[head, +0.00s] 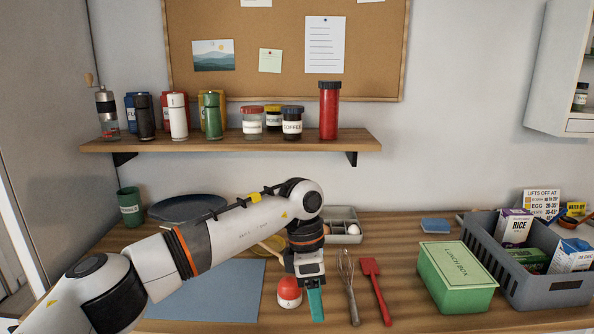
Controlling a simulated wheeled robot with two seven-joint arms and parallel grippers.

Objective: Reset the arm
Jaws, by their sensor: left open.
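My left arm (215,240) comes in from the left and bends down at its wrist. My left gripper (313,294) points down over the front middle of the wooden counter (215,318). It is open, and I see nothing held in it. My right gripper is not in view.
A whisk (348,285) and red spatula (375,290) lie just right of the gripper. A green lunch box (456,278) and grey crate (545,290) stand further right. A shelf (230,142) with jars and bottles hangs above. An open-fronted cabinet (560,70) is upper right.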

